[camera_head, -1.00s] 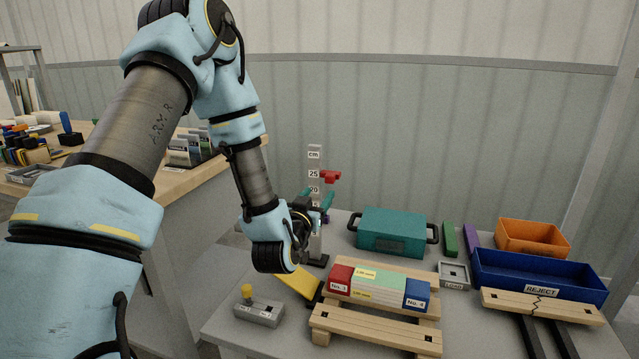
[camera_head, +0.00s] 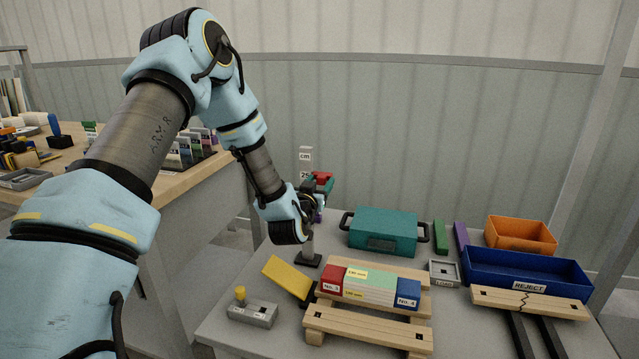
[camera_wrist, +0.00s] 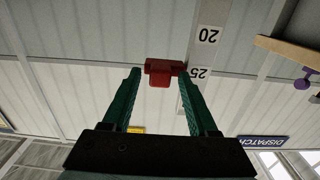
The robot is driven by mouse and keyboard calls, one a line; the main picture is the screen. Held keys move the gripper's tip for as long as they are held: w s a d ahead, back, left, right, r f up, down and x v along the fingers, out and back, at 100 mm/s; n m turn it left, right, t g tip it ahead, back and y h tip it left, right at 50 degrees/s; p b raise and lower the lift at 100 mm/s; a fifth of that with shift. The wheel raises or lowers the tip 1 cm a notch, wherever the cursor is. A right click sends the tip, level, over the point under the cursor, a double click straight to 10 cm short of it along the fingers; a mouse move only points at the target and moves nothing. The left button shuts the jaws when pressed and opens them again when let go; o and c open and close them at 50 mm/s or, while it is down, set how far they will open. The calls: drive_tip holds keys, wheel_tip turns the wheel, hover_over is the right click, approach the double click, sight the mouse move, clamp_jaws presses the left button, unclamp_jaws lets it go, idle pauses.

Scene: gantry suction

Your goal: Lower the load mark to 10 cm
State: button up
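The load mark is a red slider (camera_head: 321,177) on an upright white scale post (camera_head: 305,156) marked in cm. In the wrist view, which shows the scale upside down, the red slider (camera_wrist: 160,74) is level with about the 25 on the scale (camera_wrist: 207,40). My gripper (camera_head: 320,186) is at the slider's height. In the wrist view its two green fingers (camera_wrist: 160,84) are open, with the slider between or just beyond their tips. Contact cannot be told. The lower post is partly hidden behind my wrist in the head view.
The post stands on a grey table with a teal case (camera_head: 383,232), a wooden pallet with coloured blocks (camera_head: 368,287), a tilted yellow plate (camera_head: 287,276) and a grey box with a yellow knob (camera_head: 252,311). A blue REJECT bin (camera_head: 525,275) is at right.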

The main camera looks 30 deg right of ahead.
clamp_jaws()
idle(1.2)
